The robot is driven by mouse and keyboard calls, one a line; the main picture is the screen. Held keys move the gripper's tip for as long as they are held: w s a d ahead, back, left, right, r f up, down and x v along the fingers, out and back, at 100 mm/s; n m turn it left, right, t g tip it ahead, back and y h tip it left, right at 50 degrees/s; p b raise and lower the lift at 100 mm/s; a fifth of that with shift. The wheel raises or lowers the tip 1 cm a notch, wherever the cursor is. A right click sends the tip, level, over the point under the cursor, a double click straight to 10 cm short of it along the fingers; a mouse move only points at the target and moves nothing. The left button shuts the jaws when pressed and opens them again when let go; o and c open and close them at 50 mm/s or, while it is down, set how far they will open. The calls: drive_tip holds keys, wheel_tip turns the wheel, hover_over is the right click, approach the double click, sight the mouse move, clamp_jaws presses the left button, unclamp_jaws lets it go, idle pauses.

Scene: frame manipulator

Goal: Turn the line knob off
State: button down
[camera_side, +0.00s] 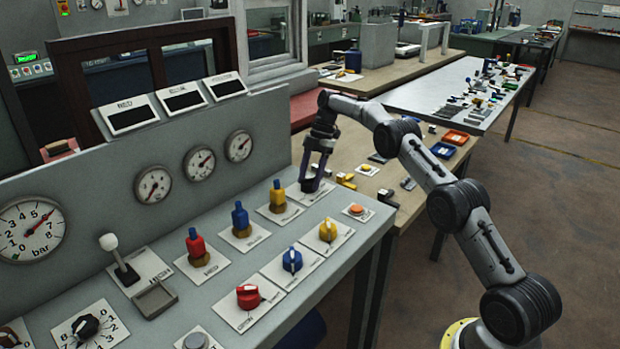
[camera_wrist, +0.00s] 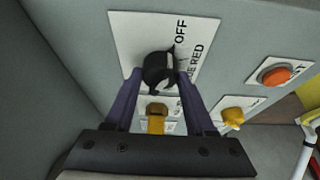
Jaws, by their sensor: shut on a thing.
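An orange button (camera_side: 356,209) is close to the right, also in the wrist view (camera_wrist: 275,73). Blue and red valves and knobs line the panel. Gauges (camera_side: 238,146) are on the upright wall behind.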

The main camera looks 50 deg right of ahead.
drive_tip(key=shift+n, duration=0.3)
drive_tip(key=shift+c, duration=1.2)
unclamp_jaws()
